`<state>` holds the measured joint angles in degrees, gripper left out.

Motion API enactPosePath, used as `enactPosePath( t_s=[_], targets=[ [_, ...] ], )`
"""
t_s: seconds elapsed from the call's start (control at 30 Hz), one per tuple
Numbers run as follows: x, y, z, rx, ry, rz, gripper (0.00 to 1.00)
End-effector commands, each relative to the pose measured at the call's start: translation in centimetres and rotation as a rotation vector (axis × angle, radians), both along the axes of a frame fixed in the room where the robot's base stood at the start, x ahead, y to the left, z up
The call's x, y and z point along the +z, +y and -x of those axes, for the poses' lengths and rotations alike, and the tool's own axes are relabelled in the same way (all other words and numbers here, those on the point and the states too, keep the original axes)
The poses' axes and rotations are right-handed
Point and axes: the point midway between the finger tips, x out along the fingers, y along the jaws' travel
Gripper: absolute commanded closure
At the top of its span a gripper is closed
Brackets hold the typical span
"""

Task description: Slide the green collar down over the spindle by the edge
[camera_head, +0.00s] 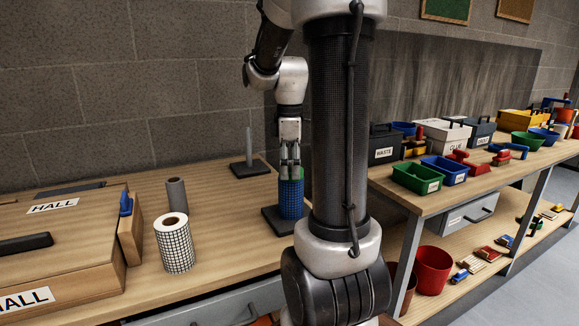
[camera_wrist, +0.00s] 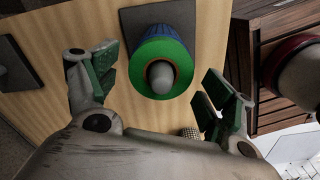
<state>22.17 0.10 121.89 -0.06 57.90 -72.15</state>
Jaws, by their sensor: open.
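The green collar (camera_head: 291,174) shows at the top of a blue gridded sleeve (camera_head: 291,200). In the wrist view the green collar (camera_wrist: 146,76) rings the grey tip of the spindle (camera_wrist: 161,76), with blue (camera_wrist: 166,31) beyond it. The spindle's dark square base (camera_head: 273,216) lies on the wooden bench; its post is mostly hidden. My gripper (camera_head: 290,153) is directly above the stack, pointing down. In the wrist view its fingers (camera_wrist: 161,92) are spread, one on each side of the collar, with gaps showing, holding nothing.
An empty second spindle (camera_head: 248,148) stands farther back. A white gridded roll (camera_head: 174,245) and a grey cylinder (camera_head: 177,194) stand left, beside a wooden HALL case (camera_head: 80,237). The right bench carries labelled bins, including a green one (camera_head: 416,178). Bench space between roll and spindle is clear.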

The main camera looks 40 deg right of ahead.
Motion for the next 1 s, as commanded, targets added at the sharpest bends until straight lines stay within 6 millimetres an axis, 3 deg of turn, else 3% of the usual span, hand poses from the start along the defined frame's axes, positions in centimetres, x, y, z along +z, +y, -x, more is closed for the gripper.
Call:
enactPosePath(
  t_s=[0.17,0.6,0.77,1.0],
  targets=[
    [1.8,0.0,-0.1,0.000,-0.004,0.002,0.18],
    [10.7,0.0,-0.1,0.000,-0.003,0.001,0.18],
    [11.9,0.0,0.0,0.000,-0.001,0.001,0.18],
    [12.0,0.0,0.0,0.000,0.000,0.000,0.18]
  ],
)
